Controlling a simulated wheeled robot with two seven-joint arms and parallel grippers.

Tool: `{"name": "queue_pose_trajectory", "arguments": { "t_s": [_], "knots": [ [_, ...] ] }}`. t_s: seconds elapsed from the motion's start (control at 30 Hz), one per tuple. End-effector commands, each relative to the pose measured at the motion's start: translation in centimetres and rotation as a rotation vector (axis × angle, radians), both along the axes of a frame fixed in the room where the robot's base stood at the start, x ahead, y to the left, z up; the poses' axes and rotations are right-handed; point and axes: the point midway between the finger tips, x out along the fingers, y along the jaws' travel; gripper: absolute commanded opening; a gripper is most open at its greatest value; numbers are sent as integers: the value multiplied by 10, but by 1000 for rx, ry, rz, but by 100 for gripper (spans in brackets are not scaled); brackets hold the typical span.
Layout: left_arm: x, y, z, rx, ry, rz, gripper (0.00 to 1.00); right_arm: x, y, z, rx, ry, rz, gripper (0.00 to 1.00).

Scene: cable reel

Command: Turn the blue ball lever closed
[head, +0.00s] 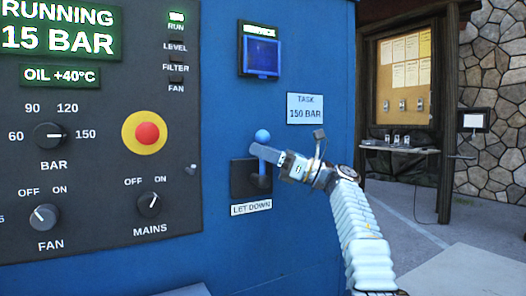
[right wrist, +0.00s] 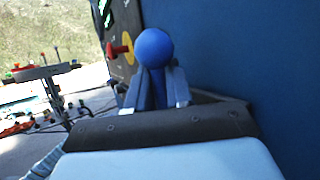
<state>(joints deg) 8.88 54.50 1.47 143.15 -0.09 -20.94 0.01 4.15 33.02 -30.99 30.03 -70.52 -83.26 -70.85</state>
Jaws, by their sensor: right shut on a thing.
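The blue ball lever (head: 262,136) stands up from a dark plate above the LET DOWN label (head: 251,207) on the blue cabinet. Its ball also shows in the right wrist view (right wrist: 154,47), just beyond my fingertips. My right gripper (head: 262,153) reaches in from the right and is shut on the lever's stem just below the ball. In the right wrist view the two grey fingers stand on either side of the blue stem. The fingers hide part of the stem. My left gripper is in neither view.
A dark control panel (head: 100,215) with a red stop button (head: 148,133) and knobs lies left of the lever. A TASK 150 BAR sign (head: 305,108) and a small blue window (head: 262,58) are above. Open floor lies to the right, before a notice board (head: 404,80).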

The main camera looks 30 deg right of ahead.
Motion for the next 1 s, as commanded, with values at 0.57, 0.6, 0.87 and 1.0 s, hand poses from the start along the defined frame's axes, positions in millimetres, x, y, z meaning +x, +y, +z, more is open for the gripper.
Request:
{"name": "queue_pose_trajectory", "arguments": {
  "t_s": [0.57, 0.6, 0.87, 1.0],
  "knots": [
    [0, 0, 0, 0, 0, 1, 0, -1, 0, 2, 3, -3, -2, 41],
    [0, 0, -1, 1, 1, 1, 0, -1, -2, 1, 3, -3, -2, 41],
    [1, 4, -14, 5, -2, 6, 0, -21, -38, -18, 3, -3, -6, 41],
    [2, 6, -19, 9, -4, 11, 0, -36, -67, -31, 4, -2, -5, 41]
  ]
}}
